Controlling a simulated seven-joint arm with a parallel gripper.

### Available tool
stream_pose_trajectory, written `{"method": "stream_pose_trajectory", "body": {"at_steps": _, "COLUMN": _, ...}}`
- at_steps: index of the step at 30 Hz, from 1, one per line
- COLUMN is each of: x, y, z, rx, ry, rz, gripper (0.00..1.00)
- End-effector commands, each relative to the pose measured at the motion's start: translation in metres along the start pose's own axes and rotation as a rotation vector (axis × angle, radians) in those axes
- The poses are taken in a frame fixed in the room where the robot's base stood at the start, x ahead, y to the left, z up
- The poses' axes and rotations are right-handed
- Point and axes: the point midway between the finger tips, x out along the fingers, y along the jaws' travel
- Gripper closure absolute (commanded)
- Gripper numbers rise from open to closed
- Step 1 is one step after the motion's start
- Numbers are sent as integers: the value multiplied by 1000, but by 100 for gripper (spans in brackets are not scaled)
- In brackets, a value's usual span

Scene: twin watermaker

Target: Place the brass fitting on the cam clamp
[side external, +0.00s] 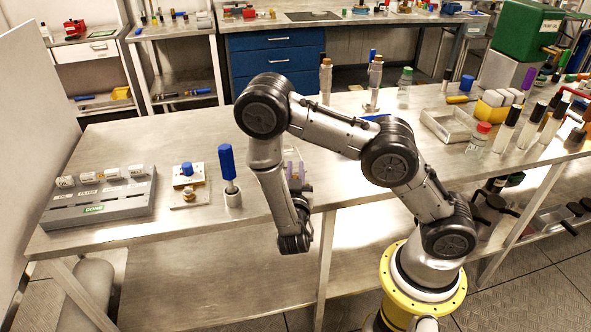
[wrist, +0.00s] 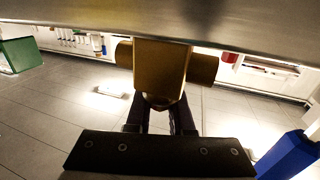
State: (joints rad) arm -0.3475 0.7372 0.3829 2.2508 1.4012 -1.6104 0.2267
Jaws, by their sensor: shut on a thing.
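The brass fitting (wrist: 160,66) fills the upper middle of the wrist view, a golden block with a round stub on each side. My gripper (wrist: 160,112) is shut on it. In the side view my gripper (side external: 296,170) is at the table's front edge, partly behind my forearm; the fitting is hard to make out there. To its left stands an upright blue handle (side external: 227,162) on a metal base. Left of that is a small fixture with a pale plate and blue knob (side external: 187,169). I cannot tell which of these is the cam clamp.
A grey rack (side external: 97,206) with several white-capped pieces stands at the table's left. Bottles, a tray (side external: 449,125) and a green container (side external: 521,45) crowd the right. A blue part (wrist: 287,157) shows at the wrist view's lower right. The table's left back is clear.

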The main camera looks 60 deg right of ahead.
Motion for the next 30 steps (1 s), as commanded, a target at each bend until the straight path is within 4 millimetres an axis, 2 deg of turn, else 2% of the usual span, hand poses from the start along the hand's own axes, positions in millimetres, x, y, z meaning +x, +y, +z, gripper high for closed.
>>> {"method": "stream_pose_trajectory", "body": {"at_steps": 10, "x": 0, "y": 0, "z": 3, "rx": 0, "ry": 1, "rz": 0, "gripper": 100}}
{"method": "stream_pose_trajectory", "body": {"at_steps": 11, "x": 0, "y": 0, "z": 4, "rx": -1, "ry": 0, "rz": 0, "gripper": 78}}
{"method": "stream_pose_trajectory", "body": {"at_steps": 15, "x": 0, "y": 0, "z": 4, "rx": -1, "ry": 0, "rz": 0, "gripper": 53}}
{"method": "stream_pose_trajectory", "body": {"at_steps": 16, "x": 0, "y": 0, "z": 4, "rx": -1, "ry": 0, "rz": 0, "gripper": 50}}
{"method": "stream_pose_trajectory", "body": {"at_steps": 29, "x": 0, "y": 0, "z": 4, "rx": -3, "ry": -1, "rz": 0, "gripper": 50}}
{"method": "stream_pose_trajectory", "body": {"at_steps": 30, "x": -6, "y": -1, "z": 4, "rx": -2, "ry": 0, "rz": -5, "gripper": 50}}
